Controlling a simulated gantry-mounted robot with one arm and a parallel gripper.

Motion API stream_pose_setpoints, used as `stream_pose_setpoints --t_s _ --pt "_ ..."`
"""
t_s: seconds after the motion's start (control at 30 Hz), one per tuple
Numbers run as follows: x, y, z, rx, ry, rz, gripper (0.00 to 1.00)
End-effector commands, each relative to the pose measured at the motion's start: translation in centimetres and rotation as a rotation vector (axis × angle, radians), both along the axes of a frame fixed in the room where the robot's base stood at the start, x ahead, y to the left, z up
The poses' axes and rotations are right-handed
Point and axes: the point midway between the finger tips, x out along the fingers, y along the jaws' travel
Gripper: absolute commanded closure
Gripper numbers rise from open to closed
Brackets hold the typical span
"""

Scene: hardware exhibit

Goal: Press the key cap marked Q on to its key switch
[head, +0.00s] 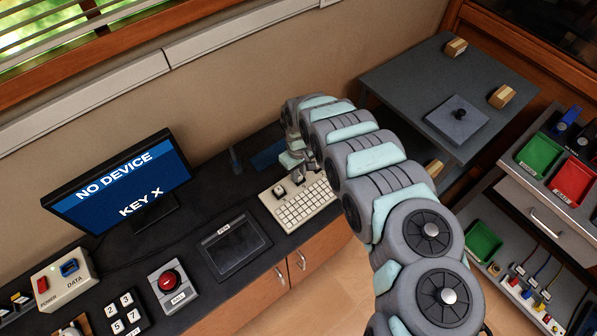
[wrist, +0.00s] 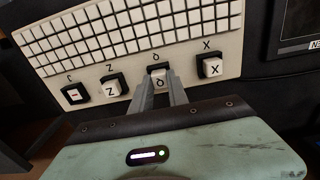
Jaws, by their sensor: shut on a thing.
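The white key cap marked Q (wrist: 160,83) is between the two fingers of my gripper (wrist: 164,88), which is shut on it in the wrist view. The cap is at the black key switch (wrist: 158,69) under the printed Q-like label on the keyboard panel. The fingers hide its sides, so I cannot tell whether it touches or sits down on the switch. In the head view, my gripper (head: 297,172) is over the upper edge of the cream keyboard (head: 268,201), its fingertips mostly hidden.
A white X cap (wrist: 214,68) is right of my fingers and a Z cap (wrist: 112,89) is left. A further black switch (wrist: 73,94) is at far left. The monitor (head: 120,190) reads NO DEVICE, KEY X. A black tablet (head: 234,245) lies left of the keyboard.

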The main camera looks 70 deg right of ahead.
Motion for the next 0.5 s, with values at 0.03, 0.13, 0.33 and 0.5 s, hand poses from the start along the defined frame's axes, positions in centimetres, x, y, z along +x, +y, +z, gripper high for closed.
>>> stream_pose_setpoints --t_s 0.03,0.13,0.33,0.5 --pt "0.00 -0.01 0.00 0.000 0.000 0.000 1.00" --pt "-0.01 0.00 0.01 0.000 0.000 0.000 1.00" --pt "0.00 -0.01 0.01 0.000 0.000 0.000 0.64" --pt "0.00 -0.02 0.03 0.000 0.000 0.000 0.55"
